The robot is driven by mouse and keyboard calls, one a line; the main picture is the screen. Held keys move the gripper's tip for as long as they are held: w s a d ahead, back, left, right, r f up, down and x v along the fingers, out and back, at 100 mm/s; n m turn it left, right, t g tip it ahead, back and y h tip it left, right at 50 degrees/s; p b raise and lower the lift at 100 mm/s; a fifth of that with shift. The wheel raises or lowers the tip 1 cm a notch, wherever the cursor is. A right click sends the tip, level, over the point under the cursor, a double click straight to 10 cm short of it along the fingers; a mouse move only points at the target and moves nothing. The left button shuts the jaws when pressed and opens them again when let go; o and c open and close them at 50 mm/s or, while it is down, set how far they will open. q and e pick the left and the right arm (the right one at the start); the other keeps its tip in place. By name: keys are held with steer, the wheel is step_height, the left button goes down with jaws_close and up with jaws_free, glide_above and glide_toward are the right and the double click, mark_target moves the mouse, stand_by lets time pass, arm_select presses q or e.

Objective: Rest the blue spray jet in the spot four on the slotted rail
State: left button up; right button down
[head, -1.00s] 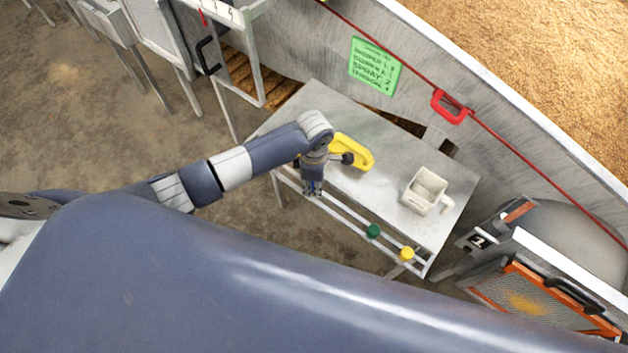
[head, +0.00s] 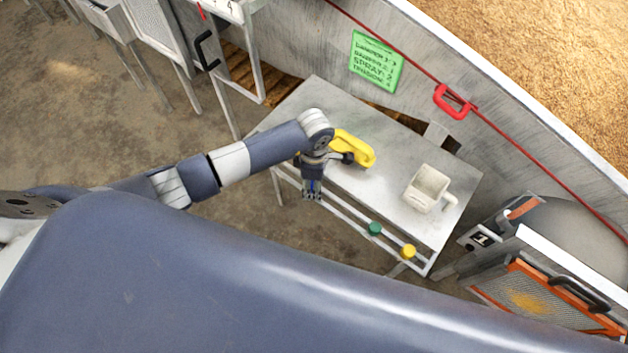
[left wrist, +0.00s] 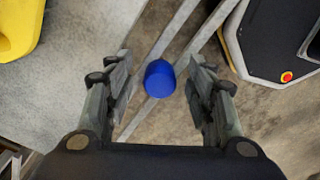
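The blue spray jet (left wrist: 159,78) shows as a round blue cap in the left wrist view, between my left gripper's fingers with a gap on each side. In the head view it is mostly hidden by the gripper, with only a trace of blue showing. My left gripper (head: 312,192) is open and points down over the left part of the slotted rail (head: 345,210), along the table's front edge. A green jet (head: 374,229) and a yellow jet (head: 408,251) sit farther right on the rail. My right gripper is not in view.
The metal table (head: 395,145) bears a yellow handled object (head: 355,148) close behind my gripper and a whitish jug (head: 428,188) at the right. A green sign (head: 376,61) and a red handle (head: 453,101) are on the wall behind. The table's middle is clear.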

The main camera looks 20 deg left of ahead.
arm_select(q)
steer(key=shift+r, duration=0.2)
step_height(320, 180, up, 12)
steer(key=shift+f, duration=0.2)
stand_by(0.7)
